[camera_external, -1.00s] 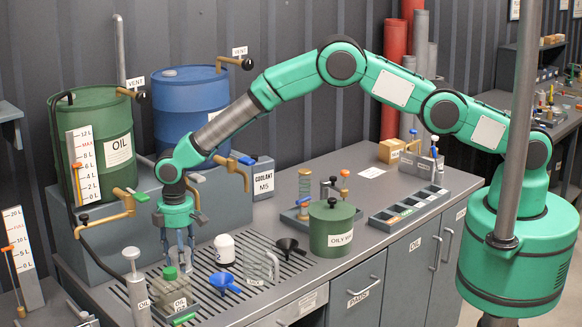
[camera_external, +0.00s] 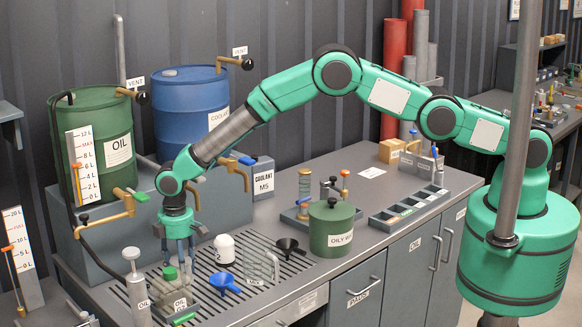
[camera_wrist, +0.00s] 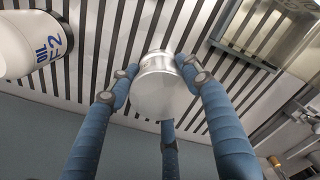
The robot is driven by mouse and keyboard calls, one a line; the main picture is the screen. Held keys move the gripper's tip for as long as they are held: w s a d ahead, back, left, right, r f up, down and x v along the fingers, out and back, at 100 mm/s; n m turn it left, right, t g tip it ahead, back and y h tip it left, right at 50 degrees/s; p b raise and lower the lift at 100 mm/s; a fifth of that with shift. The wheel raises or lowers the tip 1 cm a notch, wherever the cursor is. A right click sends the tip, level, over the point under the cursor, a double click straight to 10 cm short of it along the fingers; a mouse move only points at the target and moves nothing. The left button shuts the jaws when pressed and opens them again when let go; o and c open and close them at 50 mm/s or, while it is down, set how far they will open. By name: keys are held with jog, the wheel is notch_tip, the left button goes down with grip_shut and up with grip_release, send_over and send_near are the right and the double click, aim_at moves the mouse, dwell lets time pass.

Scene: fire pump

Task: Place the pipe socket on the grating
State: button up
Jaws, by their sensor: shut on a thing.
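My gripper (camera_external: 180,260) points down over the slotted grating (camera_external: 215,265) at the left of the bench. In the wrist view its blue fingers (camera_wrist: 160,85) are closed around a silver-grey cylinder, the pipe socket (camera_wrist: 162,92). The socket's round end faces the camera. In the external view the socket is hidden by the fingers and the objects in front. The grating's dark slots (camera_wrist: 100,40) show behind the socket in the wrist view. I cannot tell whether the socket touches them.
A green-capped clear bottle (camera_external: 177,295) stands just in front of my gripper. Taps (camera_external: 128,203) project behind.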

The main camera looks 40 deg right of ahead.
jog(key=o, duration=1.4)
jog(key=shift+f, duration=0.1)
notch_tip(320, 180, up, 11)
jog(key=shift+r+b, duration=0.15)
jog(key=shift+b, duration=0.3)
jog(key=shift+r, duration=0.5)
jog(key=shift+r, duration=0.1)
